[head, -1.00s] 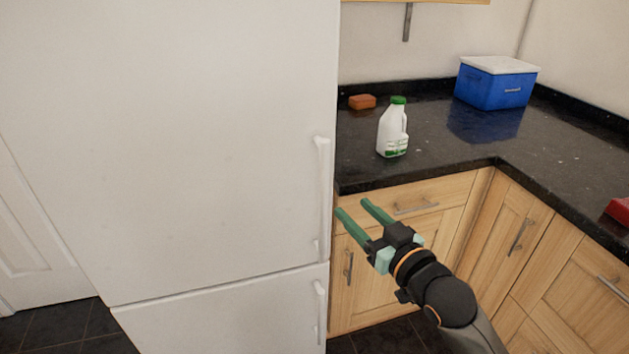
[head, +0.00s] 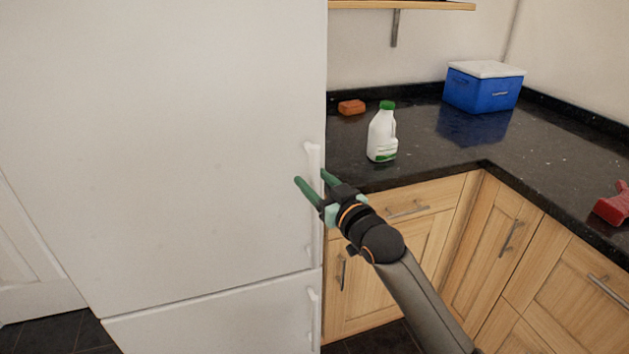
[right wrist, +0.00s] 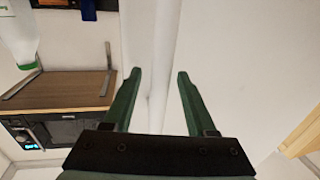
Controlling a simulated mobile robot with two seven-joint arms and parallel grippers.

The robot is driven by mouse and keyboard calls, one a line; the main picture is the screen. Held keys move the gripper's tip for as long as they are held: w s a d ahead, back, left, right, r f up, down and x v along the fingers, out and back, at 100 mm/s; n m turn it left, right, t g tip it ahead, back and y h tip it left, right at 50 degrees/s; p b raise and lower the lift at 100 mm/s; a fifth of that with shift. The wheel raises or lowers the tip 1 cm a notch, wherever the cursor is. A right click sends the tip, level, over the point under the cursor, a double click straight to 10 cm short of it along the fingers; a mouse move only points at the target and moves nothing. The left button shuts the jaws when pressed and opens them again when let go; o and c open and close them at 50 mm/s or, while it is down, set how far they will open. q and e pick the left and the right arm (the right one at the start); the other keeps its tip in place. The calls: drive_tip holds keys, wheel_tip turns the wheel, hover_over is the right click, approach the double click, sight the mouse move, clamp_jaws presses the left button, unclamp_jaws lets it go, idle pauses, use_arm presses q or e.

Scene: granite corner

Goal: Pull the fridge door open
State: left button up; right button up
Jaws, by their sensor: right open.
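The tall white fridge (head: 170,140) fills the left of the head view, with its upper door closed. The door's long white vertical handle (head: 312,156) runs near its right edge. My right gripper (head: 310,177) is open at the handle's upper part, one finger on each side of it in the picture. In the right wrist view the pale handle (right wrist: 148,50) runs between the two green fingers (right wrist: 159,74), with gaps on both sides. How deep the handle sits between them is hard to tell. My left gripper is not in view.
A lower fridge door (head: 220,318) with its own handle is below. To the right, a dark worktop (head: 440,145) over wooden cabinets holds a milk bottle (head: 382,135), an orange sponge-like block (head: 351,107), a blue cool box (head: 484,90) and a red object (head: 612,205).

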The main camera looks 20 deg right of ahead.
drive_tip(key=shift+w, duration=0.15)
drive_tip(key=shift+c, duration=0.2)
clamp_jaws()
idle(1.2)
